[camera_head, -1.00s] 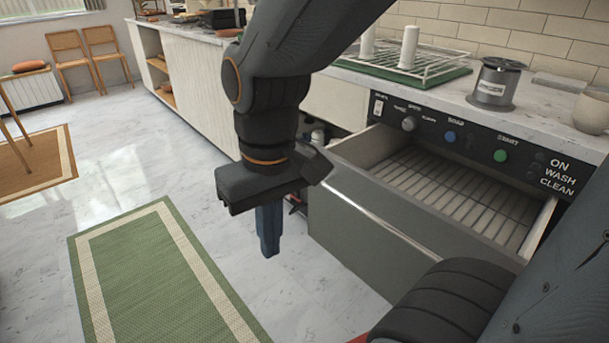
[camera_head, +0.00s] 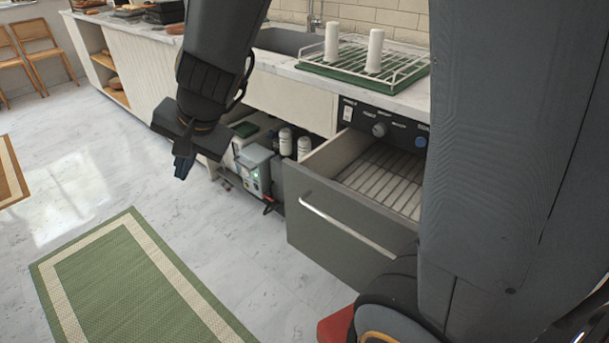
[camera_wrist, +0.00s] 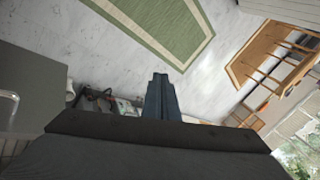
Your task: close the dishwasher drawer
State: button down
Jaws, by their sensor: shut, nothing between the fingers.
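The dishwasher drawer (camera_head: 345,215) is pulled out from under the counter, with a grey front and a silver bar handle. Its wire rack inside (camera_head: 385,180) looks empty. My arm hides the drawer's right part. In the wrist view a piece of the grey drawer front (camera_wrist: 35,95) shows at the left edge. My gripper (camera_head: 183,168) is shut and empty, hanging over open floor to the left of the drawer and apart from it. Its closed fingers also show in the wrist view (camera_wrist: 160,95). The dishwasher control panel (camera_head: 380,128) with knobs sits above the drawer.
An open bay left of the drawer holds a grey machine (camera_head: 256,170) and white bottles (camera_head: 286,141). A drying rack (camera_head: 365,65) with two white cylinders stands on the counter. A green mat (camera_head: 140,290) lies on the clear floor.

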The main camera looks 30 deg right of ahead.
jog(key=w+d+r+m+t+h+p, duration=0.2)
jog(key=w+d+m+p, duration=0.2)
jog(key=w+m, duration=0.25)
jog(key=m+g+h+p, duration=0.9)
jog(key=m+p, duration=0.1)
jog(key=m, duration=0.7)
send_near(308, 194)
jog(key=shift+n, duration=0.25)
jog(key=x, duration=0.3)
jog(key=s+p+x, duration=0.1)
jog(key=x, duration=0.1)
jog(key=p+x, duration=0.1)
jog(key=x, duration=0.2)
jog(key=shift+s+d, duration=0.2)
jog(key=shift+s, duration=0.15)
